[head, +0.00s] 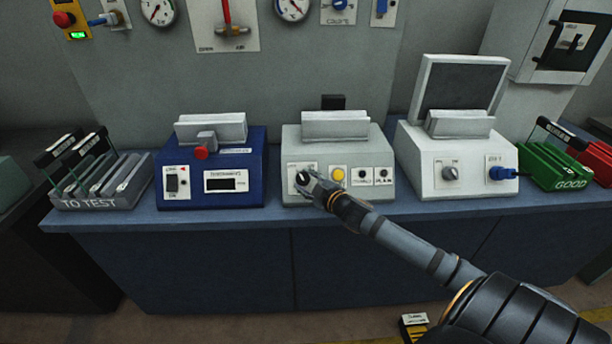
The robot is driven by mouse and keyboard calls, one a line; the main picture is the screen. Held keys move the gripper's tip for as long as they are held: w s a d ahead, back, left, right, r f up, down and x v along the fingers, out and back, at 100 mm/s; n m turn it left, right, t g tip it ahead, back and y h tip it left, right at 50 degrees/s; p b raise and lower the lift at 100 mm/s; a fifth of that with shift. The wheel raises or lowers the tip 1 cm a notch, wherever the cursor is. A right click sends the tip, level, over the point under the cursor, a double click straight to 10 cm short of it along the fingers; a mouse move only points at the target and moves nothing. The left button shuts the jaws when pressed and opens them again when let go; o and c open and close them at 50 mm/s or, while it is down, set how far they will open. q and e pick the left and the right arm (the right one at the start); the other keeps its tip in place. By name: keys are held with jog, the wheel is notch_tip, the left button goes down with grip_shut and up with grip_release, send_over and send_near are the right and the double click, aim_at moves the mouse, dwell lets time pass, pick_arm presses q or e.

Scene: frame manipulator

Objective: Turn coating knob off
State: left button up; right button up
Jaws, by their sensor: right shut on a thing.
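The middle grey device (290,146) stands on the blue bench. A round black knob (303,178) sits on a white plate at the left of its front panel. I take it as the coating knob, but its label is too small to read. My right gripper (308,182) reaches in from the lower right and is shut on this knob. The fingers cover part of the knob, so its exact setting is hard to tell. A yellow button (338,175) is just right of the gripper. My left gripper is not in view.
A blue device (257,150) with a switch and display stands to the left. A white device (428,184) with a grey knob stands to the right. A "TO TEST" rack (92,203) and a green "GOOD" tray (570,185) flank them. The bench front edge (240,222) is clear.

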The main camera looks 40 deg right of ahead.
aim_at(306, 181)
jog(key=shift+n+y, duration=0.4)
jog(key=shift+n, duration=0.3)
jog(key=o, duration=1.1)
jog(key=shift+o, duration=0.2)
notch_tip(306, 181, up, 9)
jog(key=shift+s+r, duration=0.1)
jog(key=shift+s, duration=0.05)
jog(key=shift+w+r+g, duration=0.2)
jog(key=shift+r+g, duration=0.1)
jog(key=shift+r, duration=0.1)
jog(key=shift+s, duration=0.1)
